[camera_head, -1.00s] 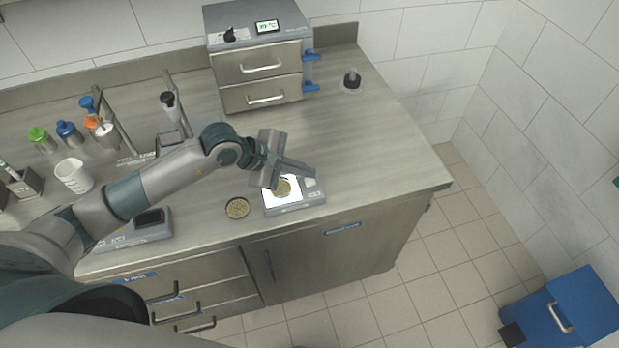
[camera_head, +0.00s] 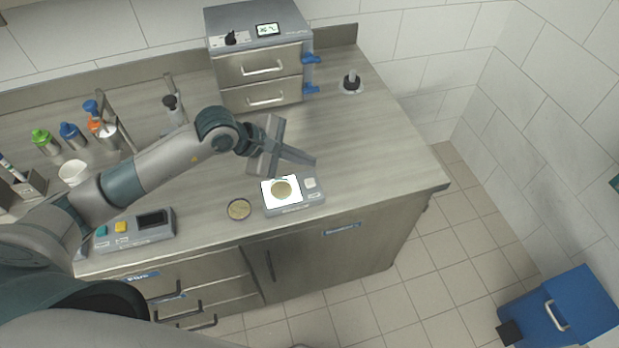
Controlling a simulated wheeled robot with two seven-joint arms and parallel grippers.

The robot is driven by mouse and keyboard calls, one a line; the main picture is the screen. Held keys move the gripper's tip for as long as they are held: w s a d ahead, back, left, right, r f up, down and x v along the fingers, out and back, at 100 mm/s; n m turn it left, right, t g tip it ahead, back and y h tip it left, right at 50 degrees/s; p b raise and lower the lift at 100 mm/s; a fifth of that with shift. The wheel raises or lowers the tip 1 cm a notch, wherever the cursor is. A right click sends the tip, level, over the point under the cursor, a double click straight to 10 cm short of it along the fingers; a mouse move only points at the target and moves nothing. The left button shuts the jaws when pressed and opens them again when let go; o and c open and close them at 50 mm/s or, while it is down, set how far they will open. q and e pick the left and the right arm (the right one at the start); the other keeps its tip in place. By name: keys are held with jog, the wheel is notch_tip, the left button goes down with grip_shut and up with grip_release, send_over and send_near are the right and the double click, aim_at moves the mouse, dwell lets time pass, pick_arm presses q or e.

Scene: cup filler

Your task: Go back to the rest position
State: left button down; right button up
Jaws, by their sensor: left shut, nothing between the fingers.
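My left gripper (camera_head: 266,174) is shut and empty. It hangs above the bench, just behind and left of a small scale, apart from it. My left arm reaches in from the left across the bench. The scale (camera_head: 311,197) has a bright white plate, and a small round cup with tan contents (camera_head: 282,190) sits on it. A second round dish with tan contents (camera_head: 238,209) stands on the bench left of the scale. My right gripper is not in view.
A drawer oven (camera_head: 262,66) stands at the back with blue handles. Bottles (camera_head: 72,135), a white beaker (camera_head: 72,172) and a device with buttons (camera_head: 140,230) are on the left. A blue bin (camera_head: 565,315) stands on the floor.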

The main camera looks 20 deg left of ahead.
pick_arm(q)
jog(key=shift+r, duration=0.4)
